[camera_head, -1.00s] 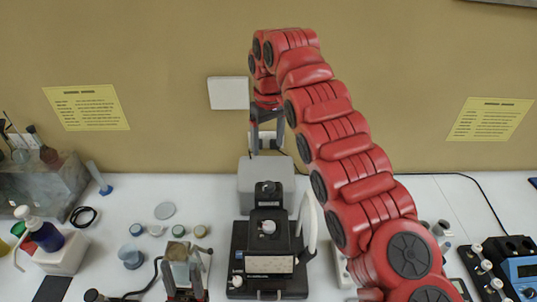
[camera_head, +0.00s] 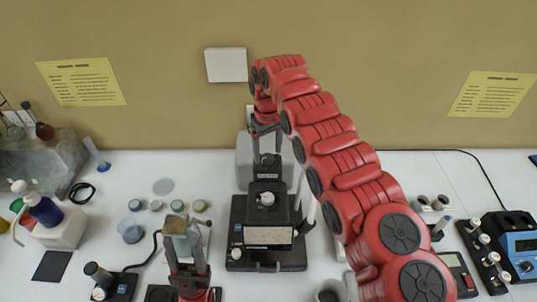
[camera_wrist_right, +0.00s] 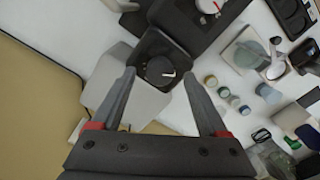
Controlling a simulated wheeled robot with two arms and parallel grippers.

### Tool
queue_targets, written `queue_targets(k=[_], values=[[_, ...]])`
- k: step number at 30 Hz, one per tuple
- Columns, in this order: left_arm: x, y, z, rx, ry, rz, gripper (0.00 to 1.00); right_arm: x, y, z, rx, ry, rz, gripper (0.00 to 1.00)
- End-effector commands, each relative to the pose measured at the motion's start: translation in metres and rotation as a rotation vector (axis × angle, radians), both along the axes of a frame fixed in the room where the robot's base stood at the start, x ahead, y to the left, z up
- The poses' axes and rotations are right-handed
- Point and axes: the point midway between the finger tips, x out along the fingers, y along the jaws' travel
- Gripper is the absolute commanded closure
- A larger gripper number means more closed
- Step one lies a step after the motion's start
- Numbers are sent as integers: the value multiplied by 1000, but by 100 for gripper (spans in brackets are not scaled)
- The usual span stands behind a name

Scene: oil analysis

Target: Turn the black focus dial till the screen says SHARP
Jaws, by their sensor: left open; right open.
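The black dial (camera_wrist_right: 159,70) shows a pale pointer line in the right wrist view. It sits on a black mount at the back of the black instrument (camera_head: 236,213), beside a grey box. My right gripper (camera_head: 266,150) is above it, open, with one finger on each side of the dial in the right wrist view; I cannot tell whether they touch it. In the head view the fingers partly hide the dial. My left gripper (camera_head: 187,238) is open, low in the picture near a small clear block on a stand. No readable SHARP text shows.
A blue meter (camera_head: 518,250) is at the right. A blank white panel (camera_head: 226,65) is on the wall.

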Motion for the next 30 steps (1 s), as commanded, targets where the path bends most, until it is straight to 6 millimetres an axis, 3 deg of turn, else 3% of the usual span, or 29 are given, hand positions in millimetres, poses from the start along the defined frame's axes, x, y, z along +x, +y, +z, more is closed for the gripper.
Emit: queue_targets(k=[6,14,17,27,30], values=[[0,0,3,0,0,0,50,0,0,-18,1,3,1,23],[0,0,3,0,0,0,50,0,0,-19,0,1,1,23],[0,0,3,0,0,0,50,0,0,-19,0,1,1,37],[0,0,3,0,0,0,50,0,0,-18,1,1,1,99],[0,0,2,0,0,0,50,0,0,-19,1,1,1,100]])
